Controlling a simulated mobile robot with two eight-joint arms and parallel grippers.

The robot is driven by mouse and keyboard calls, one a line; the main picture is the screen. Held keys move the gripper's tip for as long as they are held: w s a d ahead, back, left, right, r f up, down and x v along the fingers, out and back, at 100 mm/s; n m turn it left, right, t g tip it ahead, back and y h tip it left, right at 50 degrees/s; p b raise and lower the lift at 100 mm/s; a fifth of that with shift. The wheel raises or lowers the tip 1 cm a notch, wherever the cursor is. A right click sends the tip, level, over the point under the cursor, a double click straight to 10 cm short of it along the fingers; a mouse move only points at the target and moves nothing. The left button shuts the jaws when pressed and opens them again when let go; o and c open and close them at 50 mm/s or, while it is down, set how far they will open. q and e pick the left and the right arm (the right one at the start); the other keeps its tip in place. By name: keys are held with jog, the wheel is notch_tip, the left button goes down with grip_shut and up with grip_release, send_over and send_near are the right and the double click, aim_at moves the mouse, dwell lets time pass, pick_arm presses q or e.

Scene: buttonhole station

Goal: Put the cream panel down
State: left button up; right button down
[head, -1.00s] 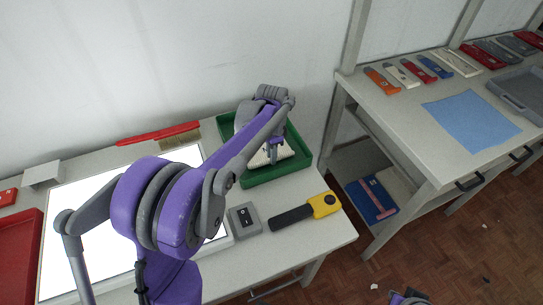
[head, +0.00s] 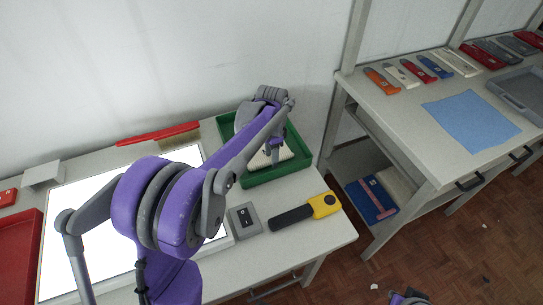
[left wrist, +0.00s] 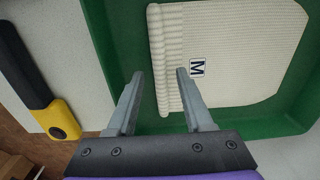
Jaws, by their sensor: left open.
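The cream panel (left wrist: 240,50) lies in the green tray (left wrist: 110,50). It has a ribbed thick edge on its left side and a small square label marked M. In the head view the panel (head: 285,152) shows partly behind my left arm. My left gripper (left wrist: 158,75) is open over the tray, its two fingers on either side of the panel's ribbed edge; whether they touch it I cannot tell. In the head view the left gripper (head: 274,152) is small and partly hidden by its wrist. My right gripper does not show clearly.
A yellow and black tool (head: 308,210) and a grey switch box (head: 244,219) lie in front of the green tray. A lit white panel (head: 75,225) and a red brush (head: 158,133) are to the left. A second bench with a blue cloth (head: 472,121) stands at the right.

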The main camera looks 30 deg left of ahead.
pick_arm(q)
notch_tip(320, 180, up, 12)
jog(key=shift+f+p, duration=0.25)
jog(key=shift+p, duration=0.2)
